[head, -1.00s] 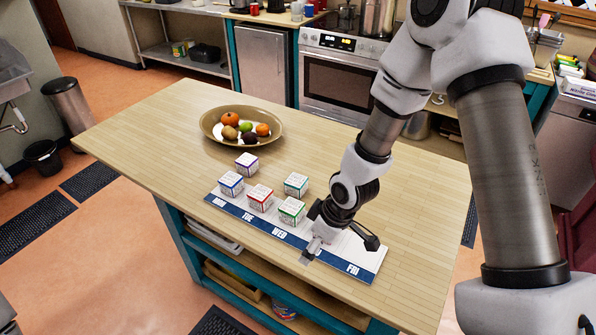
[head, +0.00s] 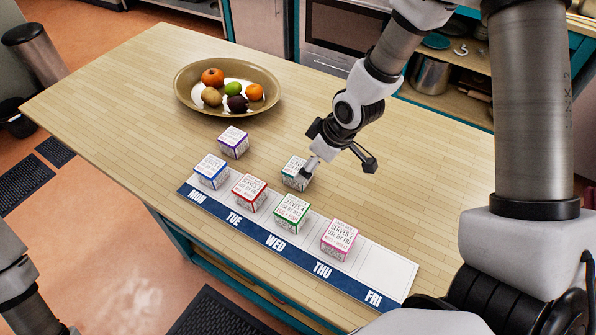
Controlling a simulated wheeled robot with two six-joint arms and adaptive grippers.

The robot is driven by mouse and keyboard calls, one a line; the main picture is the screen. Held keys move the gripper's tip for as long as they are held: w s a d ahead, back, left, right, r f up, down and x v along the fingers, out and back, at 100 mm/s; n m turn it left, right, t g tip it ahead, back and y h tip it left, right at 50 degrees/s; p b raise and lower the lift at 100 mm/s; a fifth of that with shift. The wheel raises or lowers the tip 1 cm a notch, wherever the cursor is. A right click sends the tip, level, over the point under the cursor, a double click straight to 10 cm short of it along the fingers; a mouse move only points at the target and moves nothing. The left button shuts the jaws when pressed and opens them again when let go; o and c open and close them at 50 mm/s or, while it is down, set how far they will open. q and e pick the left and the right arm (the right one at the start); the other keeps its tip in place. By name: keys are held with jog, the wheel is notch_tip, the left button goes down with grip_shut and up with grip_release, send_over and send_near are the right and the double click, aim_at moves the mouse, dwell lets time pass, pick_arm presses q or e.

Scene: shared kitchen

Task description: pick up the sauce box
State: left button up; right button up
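Several small white boxes with coloured edges are in the head view; I cannot tell from their print which is the sauce box. A teal-edged box (head: 290,177) stands on the bare table behind the weekday mat (head: 386,262). My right gripper (head: 338,166) is open and low beside it. One finger overlaps the box's right side in the picture; the other is apart to the right. I cannot tell whether they touch. A purple-edged box (head: 234,141) also stands off the mat. Blue (head: 212,168), red (head: 249,190), green (head: 291,209) and pink (head: 339,237) boxes stand on the mat.
A brown bowl of fruit (head: 188,95) stands at the back left of the wooden table (head: 120,120). The mat's right end, at FRI, is empty. Table to the right of my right gripper is clear. Part of my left arm shows at the bottom left.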

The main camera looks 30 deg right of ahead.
jog(key=p+x, duration=0.1)
jog(key=x, duration=0.1)
jog(key=p+x, duration=0.1)
jog(key=x, duration=0.1)
jog(key=p+x, duration=0.1)
jog(key=x, duration=0.1)
jog(key=shift+w+a+f, duration=0.2)
jog(key=shift+w+f, duration=0.05)
jog(key=shift+w, duration=0.25)
jog(key=shift+w+f, duration=0.25)
jog(key=shift+f, duration=0.15)
jog(key=shift+s, duration=0.1)
jog(key=c, duration=1.4)
